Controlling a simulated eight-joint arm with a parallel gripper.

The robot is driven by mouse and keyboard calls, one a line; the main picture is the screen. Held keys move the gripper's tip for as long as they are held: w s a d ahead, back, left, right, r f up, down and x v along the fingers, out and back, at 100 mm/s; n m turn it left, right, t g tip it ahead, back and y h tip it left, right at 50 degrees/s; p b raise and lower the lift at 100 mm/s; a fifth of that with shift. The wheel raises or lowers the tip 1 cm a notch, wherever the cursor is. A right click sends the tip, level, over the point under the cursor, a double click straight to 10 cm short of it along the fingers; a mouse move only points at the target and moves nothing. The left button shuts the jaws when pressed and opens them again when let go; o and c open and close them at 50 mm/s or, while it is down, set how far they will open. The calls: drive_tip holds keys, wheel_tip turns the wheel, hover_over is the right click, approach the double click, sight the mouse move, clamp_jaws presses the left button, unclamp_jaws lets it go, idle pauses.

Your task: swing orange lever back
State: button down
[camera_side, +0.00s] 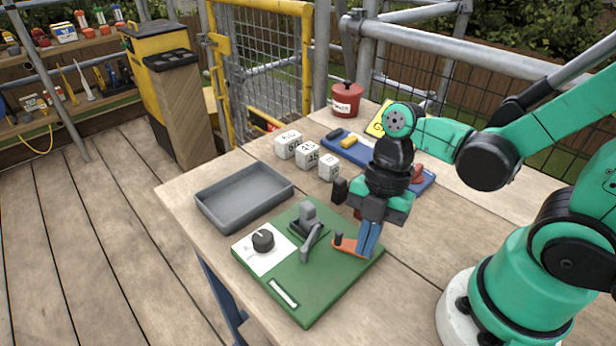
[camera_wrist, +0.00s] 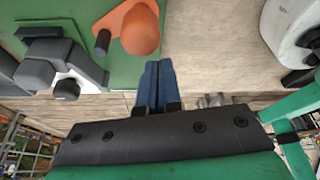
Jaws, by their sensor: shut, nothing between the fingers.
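The orange lever (camera_side: 347,246) lies flat on the green board (camera_side: 318,290), near the board's right corner. It has a short dark upright knob (camera_side: 338,238) at its left end. In the wrist view the orange lever (camera_wrist: 138,30) shows a rounded end and its dark knob (camera_wrist: 102,42). My gripper (camera_side: 368,250) points down with its blue fingers together, at the right end of the lever. In the wrist view the shut fingers (camera_wrist: 157,80) sit just beside the rounded end. I cannot tell whether they touch it.
The board also bears a grey lever (camera_side: 310,238), a black dial (camera_side: 263,240) on a white plate and a white slot (camera_side: 284,292). A grey tray (camera_side: 245,196), several white numbered cubes (camera_side: 308,155), a blue board (camera_side: 345,150) and a red pot (camera_side: 346,98) stand behind.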

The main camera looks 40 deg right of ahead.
drive_tip(key=a, duration=0.1)
drive_tip(key=s+a, duration=0.1)
drive_tip(key=shift+s+a+r, duration=0.1)
drive_tip(key=shift+s+a, duration=0.15)
drive_tip(key=shift+a, duration=0.15)
drive_tip(key=v, duration=1)
drive_tip(key=shift+w, duration=0.35)
drive_tip(key=shift+a, duration=0.1)
drive_tip(key=w+d+m+t+h, duration=0.2)
drive_tip(key=w+m+t, duration=0.1)
drive_tip(key=m, duration=0.7)
drive_tip(key=w+d+f+m+t+h, duration=0.1)
drive_tip(key=w+m+t, duration=0.3)
drive_tip(key=m, duration=0.6)
drive_tip(key=shift+w+d+m+t+h, duration=0.15)
drive_tip(key=shift+d+m+t+h, duration=0.25)
drive_tip(key=shift+d+t, duration=0.35)
